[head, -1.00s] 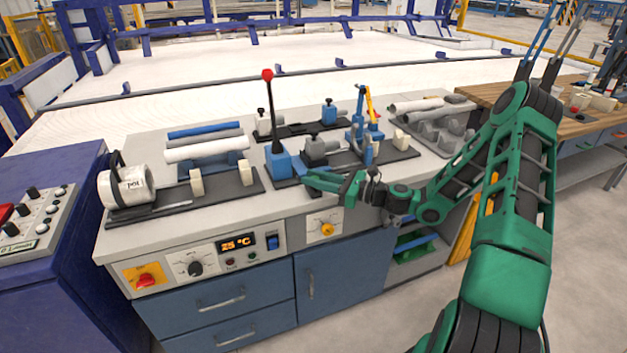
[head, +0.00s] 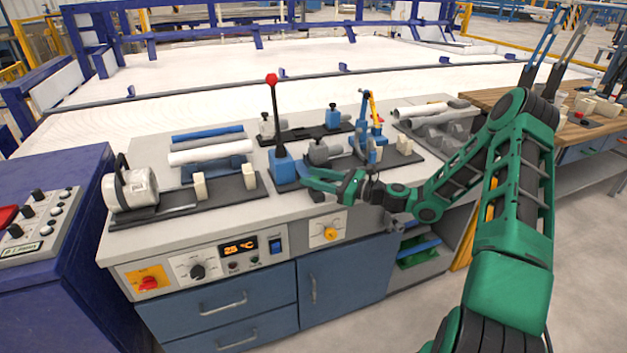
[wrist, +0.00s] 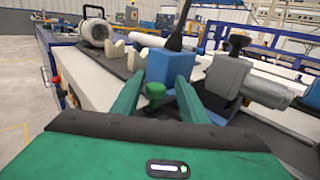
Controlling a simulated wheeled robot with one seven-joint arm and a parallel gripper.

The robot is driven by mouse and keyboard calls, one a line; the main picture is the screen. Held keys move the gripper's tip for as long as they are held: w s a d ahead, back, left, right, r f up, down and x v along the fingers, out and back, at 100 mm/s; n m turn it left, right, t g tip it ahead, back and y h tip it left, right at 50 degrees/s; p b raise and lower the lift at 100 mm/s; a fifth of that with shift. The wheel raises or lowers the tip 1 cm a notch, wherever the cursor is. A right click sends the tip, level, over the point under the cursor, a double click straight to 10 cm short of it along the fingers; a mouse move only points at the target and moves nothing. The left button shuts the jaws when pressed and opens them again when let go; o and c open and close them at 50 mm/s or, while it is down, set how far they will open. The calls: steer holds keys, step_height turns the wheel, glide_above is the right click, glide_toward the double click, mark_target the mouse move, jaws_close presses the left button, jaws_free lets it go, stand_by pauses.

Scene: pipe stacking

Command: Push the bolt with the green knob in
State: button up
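The green knob (wrist: 155,91) shows in the wrist view, on the near side of a blue block (wrist: 170,66). The bolt's shaft behind the knob cannot be made out. In the head view the blue block (head: 283,166) carries an upright black lever with a red ball (head: 271,80). My gripper (head: 306,179) is at the block's right front, above the bench edge. In the wrist view my gripper (wrist: 157,100) has its fingers apart, one on each side of the knob, with visible gaps.
A grey clamp with a pipe (wrist: 245,78) stands close right of the block in the wrist view. Pipes (head: 205,154) lie behind. A control panel (head: 238,247) is below the bench edge.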

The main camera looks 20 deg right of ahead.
steer(key=shift+s, duration=0.1)
steer(key=v, duration=1)
steer(key=shift+s+d, duration=0.15)
steer(key=shift+d, duration=0.15)
steer(key=shift+a, duration=0.1)
steer(key=s+a+f+n+g+h, duration=0.2)
steer(key=s+n+g, duration=0.2)
steer(key=s+n, duration=0.15)
steer(key=s+a+f+n+g+h, duration=0.2)
steer(key=s+n+g+h, duration=0.1)
steer(key=s+n+g, duration=0.25)
steer(key=s+d+r+n+g+h, duration=0.1)
steer(key=s+d+r+n+h, duration=0.1)
steer(key=s+r, duration=0.3)
steer(key=s+d+r+n+h, duration=0.3)
steer(key=s+d+r+n, duration=0.1)
steer(key=s, duration=0.9)
steer(key=s+d+r+n+g+h, duration=0.1)
steer(key=s+d+r+n+h, duration=0.2)
steer(key=s+r, duration=0.3)
steer(key=s, duration=0.4)
steer(key=shift+d+g, duration=0.3)
steer(key=shift+g, duration=0.05)
